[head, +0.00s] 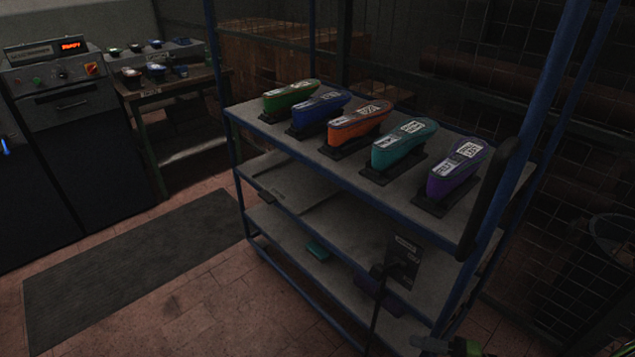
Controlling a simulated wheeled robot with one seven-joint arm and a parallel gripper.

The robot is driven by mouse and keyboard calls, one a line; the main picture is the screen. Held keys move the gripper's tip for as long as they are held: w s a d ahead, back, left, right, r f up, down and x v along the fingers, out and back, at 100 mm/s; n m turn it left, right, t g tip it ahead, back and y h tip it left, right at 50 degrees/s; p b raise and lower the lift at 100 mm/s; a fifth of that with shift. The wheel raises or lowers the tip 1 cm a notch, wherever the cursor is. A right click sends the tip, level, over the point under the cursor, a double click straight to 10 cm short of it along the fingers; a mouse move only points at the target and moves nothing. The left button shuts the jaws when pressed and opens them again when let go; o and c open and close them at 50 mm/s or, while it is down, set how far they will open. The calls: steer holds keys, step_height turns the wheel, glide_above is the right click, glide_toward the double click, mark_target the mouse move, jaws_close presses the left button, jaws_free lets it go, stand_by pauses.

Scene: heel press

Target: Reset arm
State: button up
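My gripper cannot be made out in the head view. A small grey and green part shows at the bottom edge, right of centre, cut off by the frame; I cannot tell what it is. The blue-framed rack (262,150) stands in front of me. Its top shelf carries a row of shoe-shaped pieces on black stands, each with white labels: green (290,97), blue (320,109), orange (358,124), teal (404,145) and purple (458,171). They stand apart and nothing touches them from above.
A machine (55,85) with a lit red display stands at the left. A dark mat (135,265) lies on the clear tiled floor. A teal item (318,251) lies on the lower shelf. Wire mesh fencing (500,60) closes the back right.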

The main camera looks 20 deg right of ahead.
steer(key=w+a+r+n+g+h+p, duration=0.2)
steer(key=w+a+r+n+g+h, duration=0.1)
steer(key=a+r+n+g, duration=0.3)
steer(key=w+a+r+n+g+h+p, duration=0.25)
steer(key=r+g, duration=0.25)
steer(key=r, duration=0.3)
steer(key=s+a+r+n+t+h+p, duration=0.1)
steer(key=s+a+r+n+t+h, duration=0.1)
steer(key=r, duration=0.5)
steer(key=s+a+r+n+t+h+p, duration=0.2)
steer(key=s+a+r+n+h, duration=0.1)
steer(key=a+r, duration=0.4)
steer(key=shift+r+n+t+h, duration=0.45)
steer(key=shift+r+n, duration=0.2)
steer(key=shift+n, duration=0.3)
